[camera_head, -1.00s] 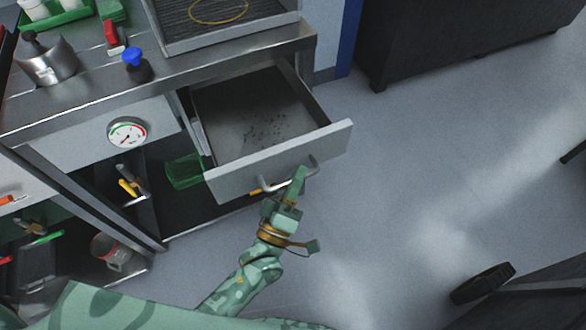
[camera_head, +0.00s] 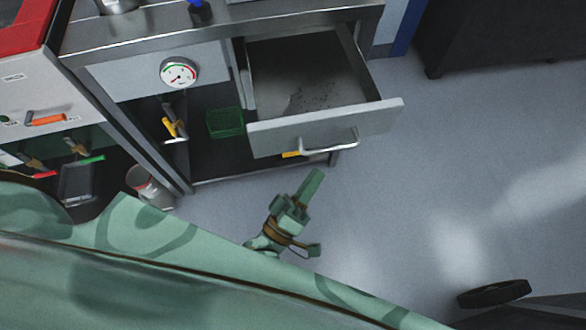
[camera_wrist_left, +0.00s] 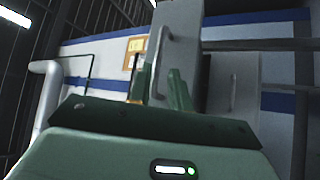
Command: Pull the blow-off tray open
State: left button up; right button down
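The blow-off tray (camera_head: 318,130) is a grey drawer under the bench and stands pulled out, with dark specks on its floor. Its bar handle (camera_head: 330,144) is on the front face. I see nothing held. My right gripper is not in view.
A round gauge (camera_head: 179,73) is on the bench front left of the tray. A green basket (camera_head: 225,122) and a yellow-handled tool (camera_head: 172,122) are in the open bay below. A dark cabinet (camera_head: 480,40) stands at the back right. The floor right of the tray is clear.

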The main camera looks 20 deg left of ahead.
pick_arm(q)
jog(key=v, duration=0.8)
